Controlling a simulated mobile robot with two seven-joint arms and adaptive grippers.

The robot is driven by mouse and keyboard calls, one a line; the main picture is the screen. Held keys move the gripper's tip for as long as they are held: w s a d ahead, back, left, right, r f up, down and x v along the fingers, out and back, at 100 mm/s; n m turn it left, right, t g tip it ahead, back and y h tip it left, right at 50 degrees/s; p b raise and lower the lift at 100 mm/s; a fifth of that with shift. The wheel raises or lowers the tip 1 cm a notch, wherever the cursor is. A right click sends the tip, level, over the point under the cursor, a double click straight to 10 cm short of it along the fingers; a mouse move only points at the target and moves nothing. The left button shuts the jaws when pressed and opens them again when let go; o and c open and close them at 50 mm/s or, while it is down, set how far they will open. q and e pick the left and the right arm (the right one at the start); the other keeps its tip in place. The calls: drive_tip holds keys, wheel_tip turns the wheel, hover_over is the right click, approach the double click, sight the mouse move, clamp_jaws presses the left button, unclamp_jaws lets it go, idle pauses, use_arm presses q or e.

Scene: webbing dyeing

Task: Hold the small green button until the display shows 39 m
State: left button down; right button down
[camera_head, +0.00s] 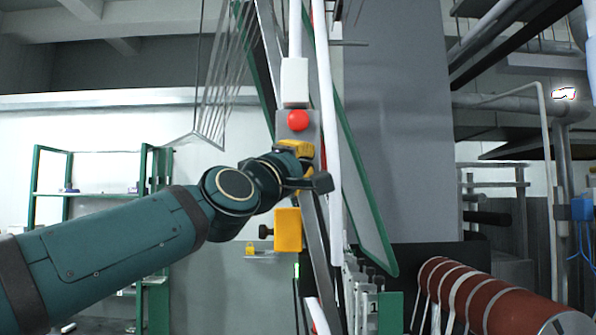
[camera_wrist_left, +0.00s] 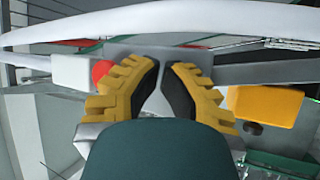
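My left gripper (camera_head: 297,150) is up against a narrow grey control panel on a post, just below a round red button (camera_head: 298,120). In the left wrist view its yellow fingers (camera_wrist_left: 161,66) point at the grey panel (camera_wrist_left: 165,51), with the tips drawn together and nothing seen between them. The red button also shows there (camera_wrist_left: 101,72), left of the fingers. The small green button is not visible; the gripper covers part of the panel. Whether the tips touch the panel I cannot tell. I see no readable display. My right gripper is out of view.
A white box (camera_head: 295,82) sits above the red button. A yellow box (camera_head: 288,230) with a dark knob is below the gripper. A green-edged slanted frame (camera_head: 365,190) stands close right. Red-brown rolls (camera_head: 480,295) are at lower right, a green shelf (camera_head: 70,194) far left.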

use_arm(q)
drive_tip(key=shift+s, duration=0.85)
drive_tip(key=shift+s, duration=0.1)
drive_tip(key=s+p, duration=0.1)
drive_tip(key=s, duration=0.4)
drive_tip(key=shift+w, duration=0.1)
idle(0.4)
